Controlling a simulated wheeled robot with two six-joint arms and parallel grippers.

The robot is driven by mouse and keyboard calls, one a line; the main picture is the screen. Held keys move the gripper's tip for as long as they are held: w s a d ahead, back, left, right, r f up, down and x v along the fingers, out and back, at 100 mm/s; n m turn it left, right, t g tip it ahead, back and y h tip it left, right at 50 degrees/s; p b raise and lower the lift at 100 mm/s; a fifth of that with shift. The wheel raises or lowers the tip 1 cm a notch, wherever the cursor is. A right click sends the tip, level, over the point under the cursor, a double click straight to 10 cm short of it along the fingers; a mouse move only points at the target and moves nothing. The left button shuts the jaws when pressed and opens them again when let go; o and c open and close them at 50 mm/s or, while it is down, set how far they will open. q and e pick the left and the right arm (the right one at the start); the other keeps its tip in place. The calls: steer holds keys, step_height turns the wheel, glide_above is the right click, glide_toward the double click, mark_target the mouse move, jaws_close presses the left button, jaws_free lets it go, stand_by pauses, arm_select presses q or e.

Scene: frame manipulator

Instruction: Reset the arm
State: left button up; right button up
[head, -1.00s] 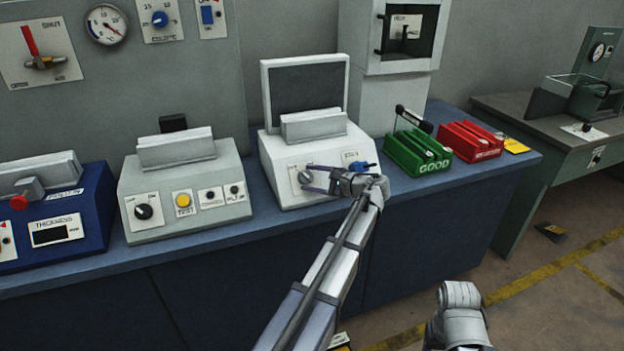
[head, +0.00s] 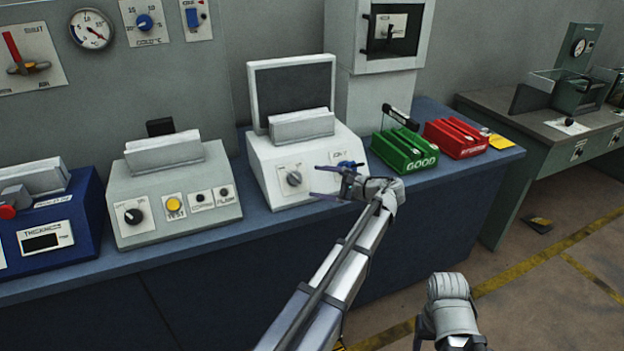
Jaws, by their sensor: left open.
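My left gripper (head: 318,182) is open and empty. Its two thin dark fingers point left in front of the white device (head: 262,158) with the upright dark panel. The grey round knob (head: 294,178) on that device is just left of the fingertips and clear of them. A blue knob (head: 347,165) shows partly behind the gripper. My left arm reaches up from the bottom middle. A link of my right arm (head: 450,305) shows at the lower right; its fingers are not visible.
A green GOOD tray (head: 420,163) and a red tray (head: 466,150) sit on the blue bench right of the gripper. A grey tester with a yellow button (head: 173,204) and a blue thickness gauge (head: 75,225) stand left.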

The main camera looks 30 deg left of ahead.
arm_select(q)
steer(key=shift+d, duration=0.2)
stand_by(0.3)
steer(key=s+d+f+n+h+p, duration=0.1)
steer(key=s+d+h, duration=0.3)
steer(key=s+d, duration=0.5)
steer(key=s+d+f+n+g+h+p, duration=0.1)
steer(key=s+d+f+h+p, duration=0.3)
steer(key=s+d, duration=0.5)
steer(key=s+d+f+n+g+h+p, duration=0.1)
steer(key=s+d+f+n+h+p, duration=0.2)
steer(key=s+d, duration=0.6)
steer(key=d+h, duration=0.1)
steer(key=h, duration=0.1)
steer(key=shift+f+h, duration=0.25)
steer(key=shift+h, duration=0.15)
steer(key=shift+s, duration=0.1)
